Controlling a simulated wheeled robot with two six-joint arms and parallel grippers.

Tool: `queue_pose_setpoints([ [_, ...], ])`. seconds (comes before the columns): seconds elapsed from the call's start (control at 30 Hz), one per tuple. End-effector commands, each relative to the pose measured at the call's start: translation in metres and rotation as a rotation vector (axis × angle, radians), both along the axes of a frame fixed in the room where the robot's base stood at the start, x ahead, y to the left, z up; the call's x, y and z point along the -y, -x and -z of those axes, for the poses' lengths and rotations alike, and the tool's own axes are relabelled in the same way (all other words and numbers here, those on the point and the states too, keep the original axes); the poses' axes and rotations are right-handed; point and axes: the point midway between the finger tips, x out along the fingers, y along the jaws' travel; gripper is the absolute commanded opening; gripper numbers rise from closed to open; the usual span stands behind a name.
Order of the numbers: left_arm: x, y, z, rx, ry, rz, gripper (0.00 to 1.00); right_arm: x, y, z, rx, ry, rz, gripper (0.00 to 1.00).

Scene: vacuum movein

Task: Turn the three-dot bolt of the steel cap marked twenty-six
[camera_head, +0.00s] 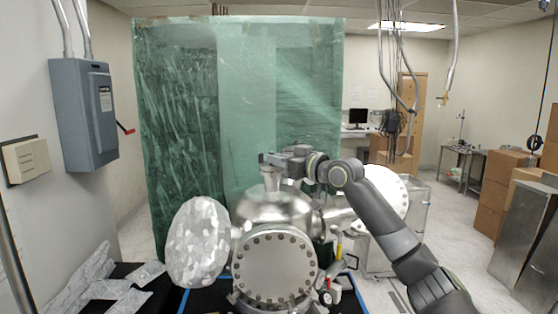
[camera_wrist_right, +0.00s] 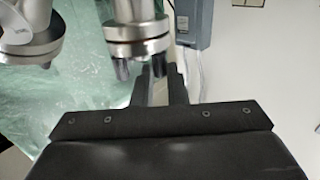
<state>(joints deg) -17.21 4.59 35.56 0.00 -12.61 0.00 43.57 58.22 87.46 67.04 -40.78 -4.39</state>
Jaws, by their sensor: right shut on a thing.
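The steel vacuum chamber (camera_head: 270,212) stands in the middle with a round bolted cap (camera_head: 274,266) facing me. A small steel port (camera_head: 270,177) rises from its top. My right gripper (camera_head: 272,160) is just above and behind that port, its fingertips small and partly unclear. In the right wrist view a steel flanged cap (camera_wrist_right: 140,38) has dark bolt ends under its rim. My right gripper (camera_wrist_right: 160,72) is shut at the bolt (camera_wrist_right: 160,64) on the cap's right side, and its jaws mostly hide it. No number or dots are readable. My left gripper is out of view.
A foil-wrapped round part (camera_head: 198,243) sits left of the chamber, and a large disc flange (camera_head: 385,197) is at right. Green plastic sheeting (camera_head: 240,100) hangs behind. A second steel flange (camera_wrist_right: 30,38) is close left of the cap in the wrist view.

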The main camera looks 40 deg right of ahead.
Motion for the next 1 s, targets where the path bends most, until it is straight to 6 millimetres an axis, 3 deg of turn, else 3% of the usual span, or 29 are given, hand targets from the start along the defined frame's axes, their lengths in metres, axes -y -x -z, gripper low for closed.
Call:
queue_pose_setpoints([
  [0.37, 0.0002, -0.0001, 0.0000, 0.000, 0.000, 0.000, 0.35, 0.0001, 0.0000, -0.0004, 0.001, -0.001, -0.003, 0.00],
  [0.4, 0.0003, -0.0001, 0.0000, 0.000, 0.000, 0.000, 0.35, 0.0001, 0.0000, -0.0004, 0.000, -0.001, -0.003, 0.14],
  [0.57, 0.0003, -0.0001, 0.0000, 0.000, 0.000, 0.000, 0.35, 0.0001, 0.0000, -0.0002, 0.000, -0.001, -0.003, 0.35],
  [1.0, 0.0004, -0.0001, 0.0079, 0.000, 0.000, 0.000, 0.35, 0.0039, 0.0084, 0.0025, 0.000, 0.002, 0.001, 0.35],
])
